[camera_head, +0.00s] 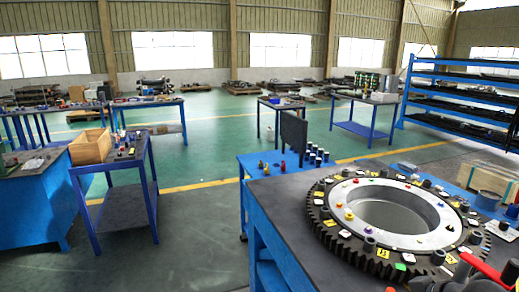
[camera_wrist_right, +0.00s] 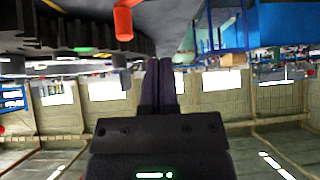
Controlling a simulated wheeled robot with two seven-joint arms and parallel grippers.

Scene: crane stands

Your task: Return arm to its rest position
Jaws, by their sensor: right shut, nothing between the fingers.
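My right gripper (camera_wrist_right: 162,75) shows in the right wrist view, its two dark fingers pressed together with nothing between them. That view looks upside down, with the hall's windows low in the picture. The dark toothed edge of a large gear ring is at its upper left, apart from the fingers. A red-orange cylinder (camera_wrist_right: 123,20) hangs into that view near the ring. In the head view a red and black part (camera_head: 490,275) shows at the lower right corner, cut by the frame; I cannot tell whether it is my arm. My left gripper is not in view.
The large gear ring (camera_head: 345,245) with coloured pegs and tags lies on a blue workbench (camera_head: 257,215) at the right. A wooden box (camera_head: 90,146) stands on a table at the left. Blue shelves (camera_head: 455,95) stand at the back right. Green floor (camera_head: 205,140) is open between tables.

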